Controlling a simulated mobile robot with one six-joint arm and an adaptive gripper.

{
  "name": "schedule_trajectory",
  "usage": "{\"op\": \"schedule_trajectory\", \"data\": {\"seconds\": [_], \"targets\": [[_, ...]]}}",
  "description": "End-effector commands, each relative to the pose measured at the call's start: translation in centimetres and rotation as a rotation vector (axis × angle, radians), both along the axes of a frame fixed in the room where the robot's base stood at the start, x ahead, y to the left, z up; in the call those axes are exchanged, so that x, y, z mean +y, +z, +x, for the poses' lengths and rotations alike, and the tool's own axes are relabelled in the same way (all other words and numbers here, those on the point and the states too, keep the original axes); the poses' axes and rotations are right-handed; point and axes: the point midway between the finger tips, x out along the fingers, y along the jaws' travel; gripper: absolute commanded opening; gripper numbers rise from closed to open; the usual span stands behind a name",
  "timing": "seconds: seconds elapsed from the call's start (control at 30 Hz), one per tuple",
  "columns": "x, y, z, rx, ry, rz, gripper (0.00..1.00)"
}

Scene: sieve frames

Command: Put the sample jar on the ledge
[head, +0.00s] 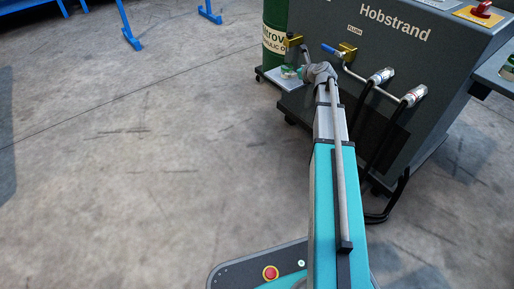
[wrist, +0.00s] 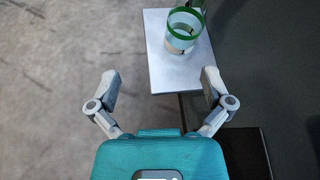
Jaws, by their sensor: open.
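The sample jar (wrist: 178,43) is a clear jar with a green rim. In the wrist view it appears to stand upright on the pale ledge (wrist: 172,80), near its far end. In the head view the jar (head: 288,72) shows small on the ledge (head: 280,83), beside the dark machine. My gripper (wrist: 161,76) is open and empty. Its fingers are spread wide, with the jar ahead of them and right of centre. The right fingertip is near the ledge's right edge. In the head view the gripper is mostly hidden by my wrist.
The dark Hobstrand machine (head: 400,75) stands to the right of the ledge. Brass valves, including a blue-handled one (head: 345,52), and hose fittings (head: 382,76) project from it near my arm. A green drum (head: 275,35) stands behind the ledge. The concrete floor (head: 140,150) at left is clear.

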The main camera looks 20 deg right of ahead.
Motion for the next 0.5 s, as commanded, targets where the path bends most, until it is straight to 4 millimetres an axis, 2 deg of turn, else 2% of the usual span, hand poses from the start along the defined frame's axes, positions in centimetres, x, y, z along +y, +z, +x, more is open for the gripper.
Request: {"op": "schedule_trajectory", "data": {"seconds": [0.03, 0.27, 0.5], "targets": [[1.6, -0.4, -0.7, 0.014, 0.050, -0.056, 1.00], [9.2, -3.0, -4.1, 0.081, 0.387, -0.416, 1.00], [16.3, -5.9, -9.3, 0.126, 0.823, -0.805, 1.00]]}}
